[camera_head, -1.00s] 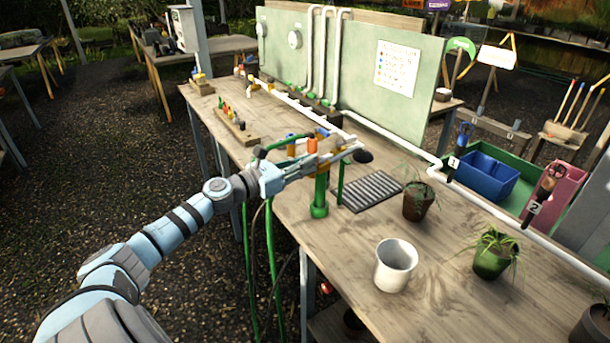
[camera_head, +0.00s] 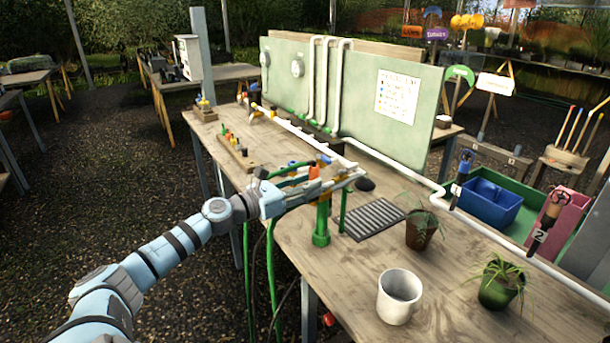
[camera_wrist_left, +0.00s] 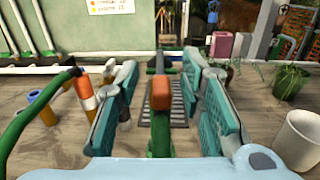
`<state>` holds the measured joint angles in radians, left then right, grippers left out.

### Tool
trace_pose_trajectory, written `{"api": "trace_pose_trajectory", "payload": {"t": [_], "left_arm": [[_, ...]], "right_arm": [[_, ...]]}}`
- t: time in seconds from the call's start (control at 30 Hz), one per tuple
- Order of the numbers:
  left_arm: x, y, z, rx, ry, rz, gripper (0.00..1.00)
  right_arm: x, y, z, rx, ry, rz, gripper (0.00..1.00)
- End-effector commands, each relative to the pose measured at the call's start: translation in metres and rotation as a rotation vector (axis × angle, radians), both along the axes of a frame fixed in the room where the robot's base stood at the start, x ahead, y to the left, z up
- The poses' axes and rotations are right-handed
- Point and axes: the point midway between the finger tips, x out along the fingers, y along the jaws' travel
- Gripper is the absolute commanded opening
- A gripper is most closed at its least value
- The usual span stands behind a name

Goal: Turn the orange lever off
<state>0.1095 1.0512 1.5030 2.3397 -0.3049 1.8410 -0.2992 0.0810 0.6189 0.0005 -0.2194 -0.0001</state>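The orange lever (camera_wrist_left: 161,90) stands on a green post in the middle of the left wrist view. My left gripper (camera_wrist_left: 165,78) is open, with one teal finger pad on each side of the lever and visible gaps. In the head view, my left gripper (camera_head: 343,178) is above the green standpipe (camera_head: 321,222) at the table's front edge. The fingers hide the lever there, and I cannot make it out clearly. My right gripper is not in view.
An orange and white hose fitting (camera_wrist_left: 86,93) and a blue cap (camera_wrist_left: 38,97) stand left of the fingers. A dark grate (camera_head: 374,220) lies behind the standpipe.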

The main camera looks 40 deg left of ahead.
Motion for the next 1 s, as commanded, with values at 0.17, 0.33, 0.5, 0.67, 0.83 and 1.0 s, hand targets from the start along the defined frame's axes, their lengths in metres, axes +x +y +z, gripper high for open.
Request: {"api": "trace_pose_trajectory", "payload": {"t": [0.17,0.33,0.5,0.67,0.83,1.0], "left_arm": [[0.0,0.0,0.047,0.008,-0.003,-0.001,0.35],[0.0,0.0,0.077,0.003,-0.003,0.0,0.35],[0.0,0.0,0.083,0.001,0.0,0.0,0.35],[0.0,0.0,0.082,0.001,0.0,0.0,0.35],[0.0,0.0,0.082,0.001,0.0,0.0,0.35],[0.0,0.0,0.082,0.072,-0.017,-0.001,0.35]], "right_arm": [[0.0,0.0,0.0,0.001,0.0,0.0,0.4],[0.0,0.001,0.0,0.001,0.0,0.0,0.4],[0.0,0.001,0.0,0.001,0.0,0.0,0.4],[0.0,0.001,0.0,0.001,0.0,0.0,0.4],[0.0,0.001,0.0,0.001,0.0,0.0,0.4],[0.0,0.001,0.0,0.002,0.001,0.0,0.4]]}}
